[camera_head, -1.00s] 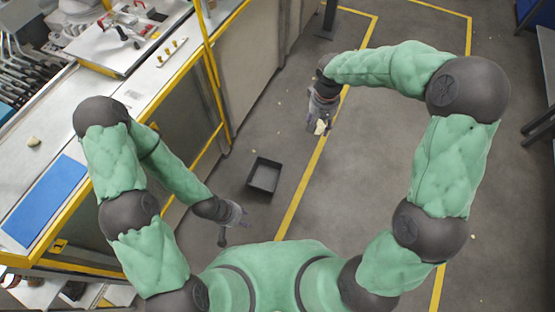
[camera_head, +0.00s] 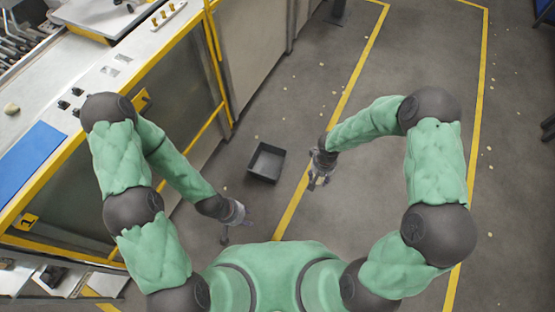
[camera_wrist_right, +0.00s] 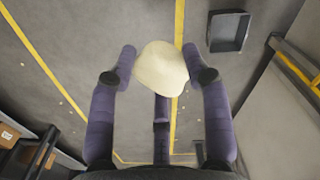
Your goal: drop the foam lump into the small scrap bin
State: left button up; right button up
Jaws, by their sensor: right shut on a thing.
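The foam lump (camera_wrist_right: 160,68) is pale cream and rounded. My right gripper (camera_wrist_right: 157,62) is shut on it, with the lump between the fingertips in the right wrist view. In the head view my right gripper (camera_head: 319,182) is to the right of the bin, with only a little of the lump showing. The small scrap bin (camera_head: 266,162) is a dark, open rectangular tray on the floor; it also shows at the upper right of the right wrist view (camera_wrist_right: 228,32). My left gripper (camera_head: 238,226) hangs below and left of the bin, its fingers apart and empty.
A workbench with a blue mat (camera_head: 28,160) and a pale lump (camera_head: 11,108) stands at the left. Yellow lines (camera_head: 345,98) mark the grey floor, which is scattered with small pale bits. Floor around the bin is clear.

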aim_at(271, 168)
jog(key=k+u, duration=0.25)
jog(key=k+j+u, duration=0.15)
jog(key=k+u, duration=0.15)
jog(key=u, duration=3.6)
jog(key=k+l+u, duration=0.45)
jog(key=k, duration=0.25)
jog(key=k+l+u, duration=0.1)
jog(key=k+u, duration=0.15)
jog(key=k+l, duration=0.15)
jog(key=k, duration=0.35)
jog(key=k+l, duration=0.15)
jog(key=k, duration=0.35)
jog(key=k+l, duration=0.15)
jog(key=k, duration=0.35)
jog(key=k+l, duration=0.15)
jog(key=k, duration=0.35)
jog(key=k+l, duration=0.2)
jog(key=k, duration=0.3)
jog(key=k+l, duration=0.15)
jog(key=k, duration=0.3)
